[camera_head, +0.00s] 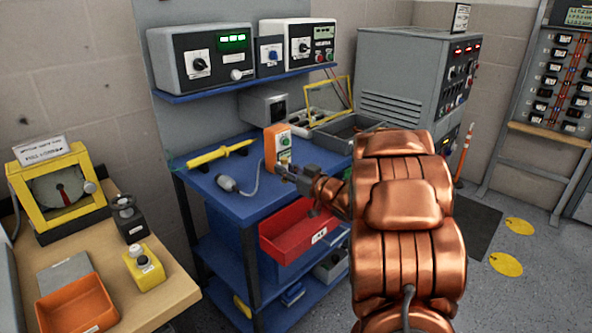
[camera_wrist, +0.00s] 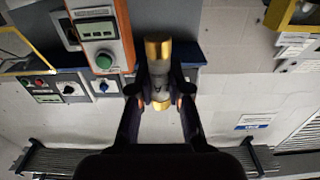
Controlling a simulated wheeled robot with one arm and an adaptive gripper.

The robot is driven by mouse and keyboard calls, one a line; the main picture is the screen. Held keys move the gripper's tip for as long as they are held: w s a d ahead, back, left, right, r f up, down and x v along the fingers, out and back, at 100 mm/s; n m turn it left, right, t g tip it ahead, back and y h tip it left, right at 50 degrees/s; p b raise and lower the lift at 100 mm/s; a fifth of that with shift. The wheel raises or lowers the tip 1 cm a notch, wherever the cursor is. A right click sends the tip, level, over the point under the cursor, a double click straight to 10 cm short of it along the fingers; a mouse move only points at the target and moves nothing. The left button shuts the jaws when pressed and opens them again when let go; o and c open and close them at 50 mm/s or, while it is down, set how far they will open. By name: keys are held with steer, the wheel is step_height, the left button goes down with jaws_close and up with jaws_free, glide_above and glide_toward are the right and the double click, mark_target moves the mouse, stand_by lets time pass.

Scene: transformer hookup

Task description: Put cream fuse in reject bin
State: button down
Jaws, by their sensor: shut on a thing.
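My gripper (camera_wrist: 159,92) is shut on a fuse (camera_wrist: 158,72) with gold end caps and a pale grey-cream middle. The fuse lies lengthwise between the two fingers in the wrist view. In the head view my gripper (camera_head: 287,172) is over the right part of the blue bench, and the fuse cannot be made out there. A red bin (camera_head: 288,243) with a small white label hangs at the bench front, below my gripper. Its label is too small to read, so I cannot tell for sure that it is the reject bin.
An orange meter (camera_head: 277,146) stands on the blue bench (camera_head: 225,200), close behind my gripper. A yellow probe (camera_head: 220,153) and a grey open tray (camera_head: 345,130) are also there. An orange tray (camera_head: 78,306) lies on the wooden table at left.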

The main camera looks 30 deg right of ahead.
steer(key=w+d, duration=0.1)
steer(key=d, duration=0.1)
steer(key=w+d, duration=0.1)
steer(key=d, duration=0.1)
steer(key=w+d, duration=0.2)
steer(key=shift+w+d+f+p, duration=0.1)
steer(key=shift+d+f+p, duration=0.05)
steer(key=shift+f+p, duration=0.2)
steer(key=shift+f, duration=1.75)
steer(key=shift+f, duration=0.15)
steer(key=c, duration=1.1)
jaws_free()
steer(key=shift+s, duration=0.25)
steer(key=v, duration=1.1)
steer(key=shift+s+d+r+b, duration=0.1)
steer(key=shift+s+r+b, duration=0.1)
steer(key=shift+s+b, duration=0.15)
